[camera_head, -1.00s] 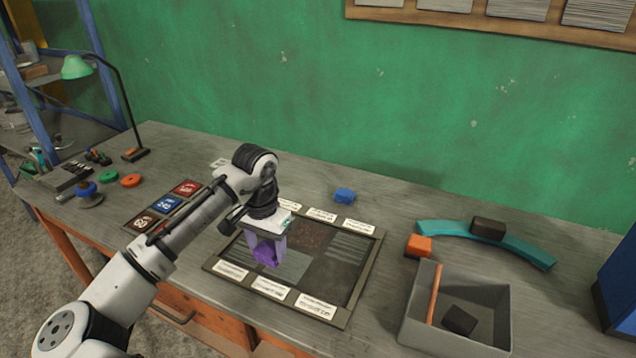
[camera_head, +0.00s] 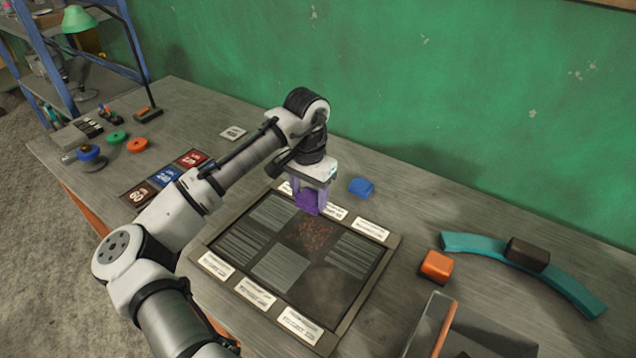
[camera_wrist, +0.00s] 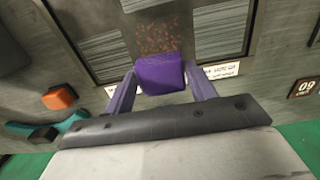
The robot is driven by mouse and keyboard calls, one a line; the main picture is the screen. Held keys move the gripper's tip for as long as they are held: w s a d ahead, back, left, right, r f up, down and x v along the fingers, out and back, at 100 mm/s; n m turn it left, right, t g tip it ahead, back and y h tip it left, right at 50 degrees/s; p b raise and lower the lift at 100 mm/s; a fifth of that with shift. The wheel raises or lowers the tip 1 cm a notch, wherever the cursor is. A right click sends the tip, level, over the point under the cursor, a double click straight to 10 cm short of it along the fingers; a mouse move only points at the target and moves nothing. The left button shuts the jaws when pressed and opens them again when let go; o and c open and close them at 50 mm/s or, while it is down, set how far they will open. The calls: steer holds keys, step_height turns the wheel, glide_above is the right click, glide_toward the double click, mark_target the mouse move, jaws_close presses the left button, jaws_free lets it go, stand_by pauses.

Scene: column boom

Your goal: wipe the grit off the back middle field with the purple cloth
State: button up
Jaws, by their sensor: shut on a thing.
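The board (camera_head: 389,254) has a dark panel of fields inside a frame, with white label cards along its front and back edges. Reddish grit (camera_head: 316,234) lies on the back middle field; it also shows in the wrist view (camera_wrist: 155,35). My gripper (camera_head: 312,190) is shut on the purple cloth (camera_head: 309,203), at the back edge of that field, near the back labels. In the wrist view the cloth (camera_wrist: 160,75) sits between both fingers, beside the grit. I cannot tell whether the cloth touches the board. Striped fields lie to the left, right and front of the grit.
A blue block (camera_head: 361,187) lies behind the board. To the right are an orange block (camera_head: 437,266), a teal curved piece (camera_head: 475,243) with a dark block (camera_head: 527,254), and a grey bin (camera_head: 490,337). Coloured cards (camera_head: 165,177) lie to the left. The green wall stands behind.

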steer(key=shift+f+b, duration=3.5)
steer(key=shift+f, duration=0.8)
steer(key=shift+s+r+p, duration=0.1)
steer(key=shift+p, duration=0.25)
steer(key=shift+f+b, duration=0.3)
steer(key=shift+f, duration=0.5)
steer(key=shift+a+r, duration=0.1)
steer(key=shift+a, duration=0.05)
steer(key=shift+w+a+p, duration=0.3)
steer(key=shift+w+a, duration=0.3)
steer(key=shift+a, duration=0.1)
steer(key=shift+s+d+p, duration=0.3)
steer(key=shift+s+d, duration=0.3)
steer(key=shift+d, duration=0.2)
steer(key=shift+s+d+p, duration=0.3)
steer(key=shift+s+d, duration=0.25)
steer(key=shift+d, duration=0.25)
